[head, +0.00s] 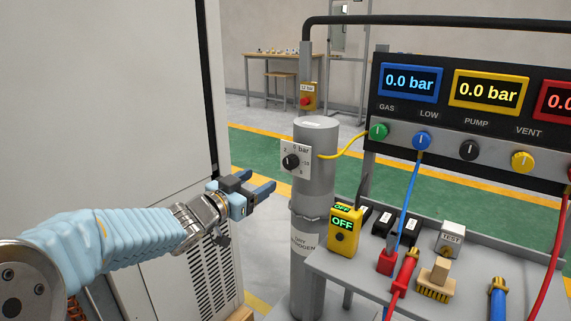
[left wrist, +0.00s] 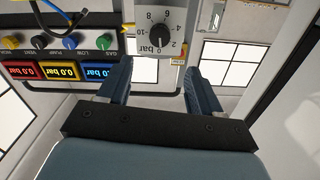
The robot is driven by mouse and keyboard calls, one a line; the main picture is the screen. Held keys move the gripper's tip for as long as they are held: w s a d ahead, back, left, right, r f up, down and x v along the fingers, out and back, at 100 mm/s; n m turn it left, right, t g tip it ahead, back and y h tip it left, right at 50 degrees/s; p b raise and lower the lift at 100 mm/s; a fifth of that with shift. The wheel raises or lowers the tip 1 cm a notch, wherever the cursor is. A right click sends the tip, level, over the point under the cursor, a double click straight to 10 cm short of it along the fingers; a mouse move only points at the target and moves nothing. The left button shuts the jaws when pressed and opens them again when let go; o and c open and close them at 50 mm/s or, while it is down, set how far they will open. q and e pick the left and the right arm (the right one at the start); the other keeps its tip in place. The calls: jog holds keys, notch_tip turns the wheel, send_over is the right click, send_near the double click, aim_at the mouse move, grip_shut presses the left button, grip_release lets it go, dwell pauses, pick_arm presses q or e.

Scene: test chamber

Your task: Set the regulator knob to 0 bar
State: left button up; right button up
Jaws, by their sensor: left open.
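The regulator knob (head: 291,162) is a small black knob on a white dial plate (head: 303,148) marked in bar, fixed to the grey cylinder (head: 318,180). In the left wrist view the picture is upside down; the knob (left wrist: 157,33) shows beyond the fingers, its dial numbers around it. I cannot read the pointer's setting surely. My left gripper (head: 256,185) is open and empty, left of and a little below the knob, apart from it. In the left wrist view its two fingers (left wrist: 159,84) stand wide apart, roughly in line with the dial. My right gripper is not in view.
A gauge panel (head: 464,135) with displays, two reading 0.0 bar, and coloured knobs stands right. A yellow hose (head: 343,151) runs from the cylinder to it. A grey bench (head: 358,272) holds a yellow OFF device (head: 344,232), a brush (head: 436,283) and connectors. A white cabinet (head: 110,100) stands left.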

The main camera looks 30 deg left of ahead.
aim_at(288, 163)
pick_arm(q)
jog(key=w, duration=0.8)
jog(key=w+d, duration=0.1)
jog(key=w, duration=0.3)
jog(key=shift+p, duration=0.3)
jog(key=c, duration=1.1)
jog(key=shift+o, duration=0.2)
jog(key=shift+f+m+b, duration=0.25)
jog(key=shift+m+b, duration=0.35)
jog(key=shift+b, duration=0.4)
jog(key=shift+r+m, duration=0.15)
jog(key=shift+m, duration=0.15)
jog(key=o, duration=1.1)
jog(key=shift+c, duration=0.2)
jog(key=shift+r, duration=0.1)
